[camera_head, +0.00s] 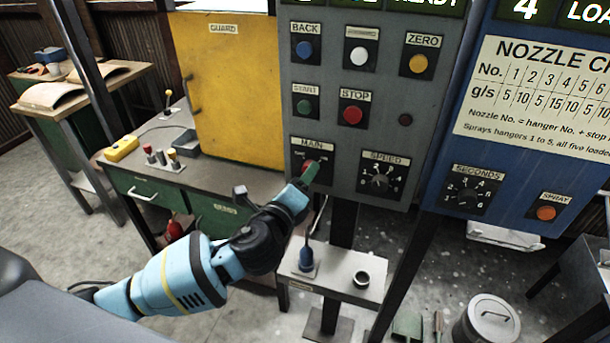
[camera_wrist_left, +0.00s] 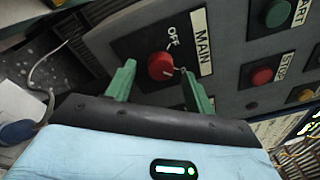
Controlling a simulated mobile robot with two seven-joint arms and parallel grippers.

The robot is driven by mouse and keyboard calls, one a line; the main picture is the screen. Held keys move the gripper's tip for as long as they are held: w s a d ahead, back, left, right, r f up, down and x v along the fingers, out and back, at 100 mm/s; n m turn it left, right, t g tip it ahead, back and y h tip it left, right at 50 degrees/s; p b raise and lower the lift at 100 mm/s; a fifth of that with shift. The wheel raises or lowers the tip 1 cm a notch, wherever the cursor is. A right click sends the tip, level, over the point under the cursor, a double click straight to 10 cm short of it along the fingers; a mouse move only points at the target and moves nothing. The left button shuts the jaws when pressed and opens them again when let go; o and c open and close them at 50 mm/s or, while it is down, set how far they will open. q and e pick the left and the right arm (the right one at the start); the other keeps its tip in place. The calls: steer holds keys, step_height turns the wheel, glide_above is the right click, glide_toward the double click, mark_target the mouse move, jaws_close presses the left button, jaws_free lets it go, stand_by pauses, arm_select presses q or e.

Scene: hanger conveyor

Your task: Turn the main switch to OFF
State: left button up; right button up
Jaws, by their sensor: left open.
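The main switch is a red knob on a black plate, under a MAIN label on the grey control panel (camera_head: 345,100). In the head view the knob (camera_head: 308,166) is partly covered by my left gripper (camera_head: 305,178). In the left wrist view the knob (camera_wrist_left: 161,66) shows between the two green fingers of my left gripper (camera_wrist_left: 158,78). The fingers are open, one on each side of the knob; contact is not visible. An OFF mark stands beside the knob. A pale mark on the knob points away from OFF, towards the finger near the MAIN label. My right gripper is out of view.
A STOP button (camera_head: 352,114) and a SPEED dial (camera_head: 380,180) sit close by on the panel. A yellow guard (camera_head: 235,90) stands left of it. A small shelf (camera_head: 345,284) with a blue-handled item (camera_head: 306,257) is below.

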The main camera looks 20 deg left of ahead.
arm_select(q)
steer(key=shift+w+d, duration=0.1)
steer(key=shift+w, duration=0.65)
steer(key=c, duration=1)
steer(key=shift+o, duration=0.2)
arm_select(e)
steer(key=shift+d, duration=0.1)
arm_select(q)
steer(key=shift+n, duration=0.3)
steer(key=n, duration=0.9)
steer(key=n+t+y+b, duration=0.1)
steer(key=n, duration=0.8)
steer(key=shift+d+y, duration=0.15)
steer(key=shift+y, duration=0.15)
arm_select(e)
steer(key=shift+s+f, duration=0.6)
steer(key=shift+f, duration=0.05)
arm_select(q)
steer(key=shift+n, duration=0.3)
